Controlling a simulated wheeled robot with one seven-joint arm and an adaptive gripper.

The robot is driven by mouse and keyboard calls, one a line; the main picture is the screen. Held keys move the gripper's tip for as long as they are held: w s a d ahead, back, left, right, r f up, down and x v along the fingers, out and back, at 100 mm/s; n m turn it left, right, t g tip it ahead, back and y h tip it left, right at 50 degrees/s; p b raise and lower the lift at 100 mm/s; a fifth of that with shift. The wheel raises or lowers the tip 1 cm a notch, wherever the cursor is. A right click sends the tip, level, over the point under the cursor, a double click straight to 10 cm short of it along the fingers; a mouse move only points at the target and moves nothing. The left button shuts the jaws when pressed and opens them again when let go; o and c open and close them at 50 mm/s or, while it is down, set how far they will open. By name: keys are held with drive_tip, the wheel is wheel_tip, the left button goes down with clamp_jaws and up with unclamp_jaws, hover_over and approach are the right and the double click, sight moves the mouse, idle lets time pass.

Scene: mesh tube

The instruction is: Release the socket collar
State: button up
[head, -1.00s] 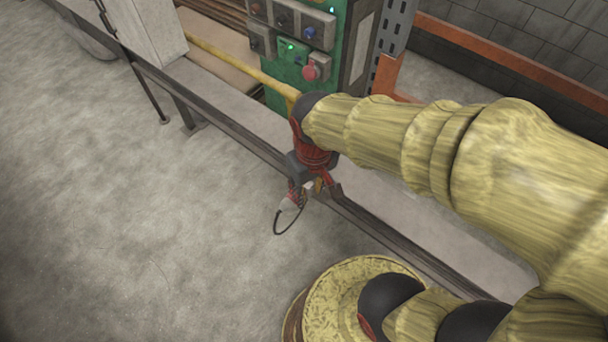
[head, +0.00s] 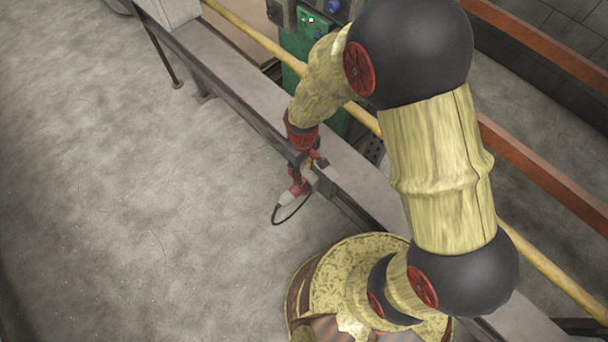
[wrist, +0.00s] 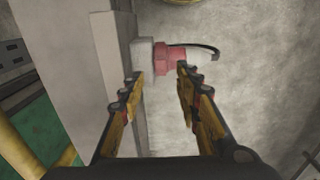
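A red socket collar (wrist: 163,60) sits between a light grey socket (wrist: 143,54) on the side of a beam and a pale plug body (wrist: 192,60) with a black cable. In the head view the collar (head: 298,187) shows small beside my gripper, with the pale plug (head: 286,198) and its looped cable (head: 278,214). My gripper (wrist: 158,78) is open and empty. Its two yellow-and-black fingers are apart, with the collar just beyond the tips and in line with the gap. I cannot tell the exact distance. In the head view, my gripper (head: 312,166) partly hides the socket.
The long grey beam (head: 235,85) runs diagonally beside the plug. A yellow rail (head: 255,35) and a green control panel (head: 298,47) stand behind it. The concrete floor (head: 130,180) on the left is clear.

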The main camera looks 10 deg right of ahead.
wheel_tip(320, 180, down, 5)
drive_tip(key=shift+f+b, duration=0.15)
drive_tip(key=shift+b, duration=0.7)
drive_tip(key=c, duration=0.3)
drive_tip(key=shift+s, duration=0.1)
clamp_jaws()
